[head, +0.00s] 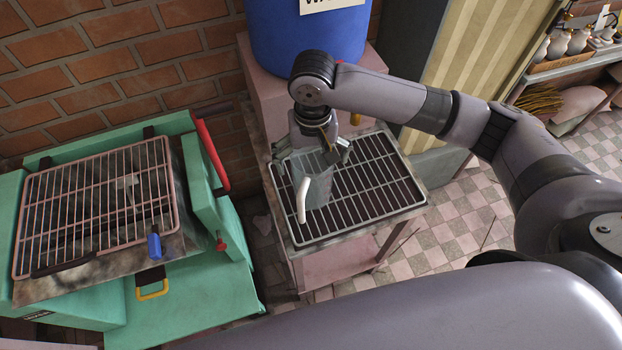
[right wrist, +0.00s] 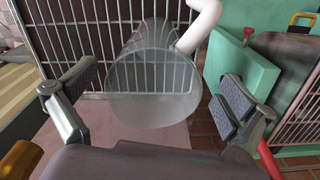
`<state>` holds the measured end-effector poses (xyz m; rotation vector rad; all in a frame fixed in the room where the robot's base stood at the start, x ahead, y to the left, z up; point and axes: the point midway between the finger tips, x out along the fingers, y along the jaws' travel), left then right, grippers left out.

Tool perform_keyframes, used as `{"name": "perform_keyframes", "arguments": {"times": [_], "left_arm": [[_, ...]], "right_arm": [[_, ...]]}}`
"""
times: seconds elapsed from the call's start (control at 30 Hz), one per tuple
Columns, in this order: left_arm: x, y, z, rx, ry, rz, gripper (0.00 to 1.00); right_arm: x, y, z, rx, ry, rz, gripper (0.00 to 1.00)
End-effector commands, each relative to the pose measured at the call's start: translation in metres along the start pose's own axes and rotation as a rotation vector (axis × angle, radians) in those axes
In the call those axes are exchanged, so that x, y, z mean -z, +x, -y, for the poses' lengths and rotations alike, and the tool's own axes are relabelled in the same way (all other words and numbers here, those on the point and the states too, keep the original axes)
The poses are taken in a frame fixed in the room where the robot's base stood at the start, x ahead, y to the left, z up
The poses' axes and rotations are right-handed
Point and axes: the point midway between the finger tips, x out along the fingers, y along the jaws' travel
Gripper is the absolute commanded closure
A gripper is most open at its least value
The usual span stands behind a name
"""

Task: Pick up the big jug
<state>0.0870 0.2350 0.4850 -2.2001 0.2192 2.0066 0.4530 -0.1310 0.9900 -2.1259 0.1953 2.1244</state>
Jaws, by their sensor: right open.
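The big jug (head: 319,188) is clear with a white handle (head: 302,200) and stands on the metal grate of a small table. In the right wrist view the clear jug (right wrist: 150,95) is at the middle, its round rim facing the camera and its white handle (right wrist: 200,25) at the upper right. My right gripper (head: 312,152) is over the jug's top from above. In the right wrist view its two fingers (right wrist: 155,92) are spread, one on each side of the jug, with visible gaps. My left gripper is not in view.
The grate table (head: 400,196) stands below a blue barrel (head: 305,40) on a pink block. A green machine (head: 195,300) with a wire rack and a red handle (head: 212,155) is at left. A shelf with small jars (head: 575,42) is at far right. Checkered floor is open at right.

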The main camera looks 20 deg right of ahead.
Motion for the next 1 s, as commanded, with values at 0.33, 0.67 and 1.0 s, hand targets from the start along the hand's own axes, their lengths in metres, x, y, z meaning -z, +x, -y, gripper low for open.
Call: {"name": "perform_keyframes", "arguments": {"times": [0.33, 0.67, 1.0], "left_arm": [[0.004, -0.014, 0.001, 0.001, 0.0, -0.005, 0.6], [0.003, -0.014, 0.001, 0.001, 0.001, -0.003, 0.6], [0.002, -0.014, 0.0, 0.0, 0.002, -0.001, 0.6]], "right_arm": [[0.004, 0.045, -0.002, -0.002, 0.0, 0.001, 0.0], [0.004, 0.049, -0.002, 0.0, 0.0, -0.001, 0.03], [0.004, 0.049, -0.002, -0.001, 0.0, 0.0, 0.26]]}}
